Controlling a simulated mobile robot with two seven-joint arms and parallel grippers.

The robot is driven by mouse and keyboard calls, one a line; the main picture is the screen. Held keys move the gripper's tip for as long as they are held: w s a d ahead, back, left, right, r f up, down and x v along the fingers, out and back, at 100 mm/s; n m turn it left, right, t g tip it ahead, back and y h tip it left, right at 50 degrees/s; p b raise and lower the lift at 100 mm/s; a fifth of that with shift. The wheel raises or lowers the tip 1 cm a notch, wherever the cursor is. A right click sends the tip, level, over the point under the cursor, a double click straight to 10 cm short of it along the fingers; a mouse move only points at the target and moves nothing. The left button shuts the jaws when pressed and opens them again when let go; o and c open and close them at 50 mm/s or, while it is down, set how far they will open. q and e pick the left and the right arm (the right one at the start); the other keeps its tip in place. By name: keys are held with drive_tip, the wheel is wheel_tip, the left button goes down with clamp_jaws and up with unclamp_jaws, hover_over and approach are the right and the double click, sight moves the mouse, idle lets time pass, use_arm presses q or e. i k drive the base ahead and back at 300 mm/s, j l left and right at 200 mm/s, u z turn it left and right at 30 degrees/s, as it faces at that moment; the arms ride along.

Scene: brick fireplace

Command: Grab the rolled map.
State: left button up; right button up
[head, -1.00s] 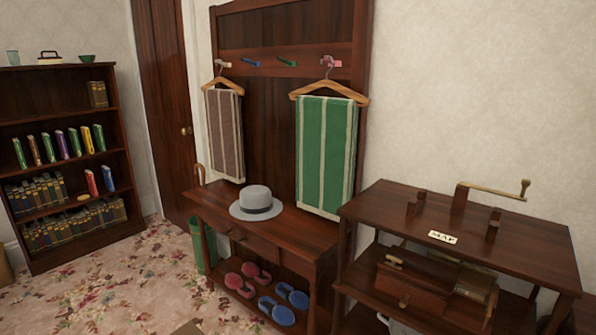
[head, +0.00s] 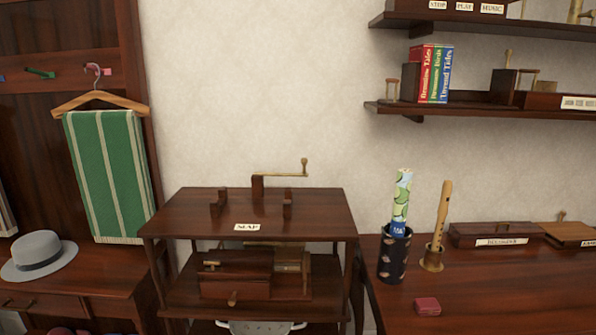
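The rolled map (head: 402,195) is a green, cream and blue roll. It stands nearly upright in a dark patterned cylindrical holder (head: 393,258) on the desk at the right, with its upper part showing above the rim. Its lower end is hidden inside the holder. A small stand (head: 190,208) left of the desk carries a "MAP" label (head: 247,227) on its top, with wooden uprights and a brass crank (head: 285,175). Neither of my grippers shows in the head view.
A wooden recorder (head: 441,215) stands in a brass holder just right of the map. A small red box (head: 427,305) lies on the desk in front. Shelves with books (head: 433,74) hang above. A grey hat (head: 38,255) rests at the left.

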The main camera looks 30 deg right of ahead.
sight(404, 176)
drive_tip(key=z, duration=1.05)
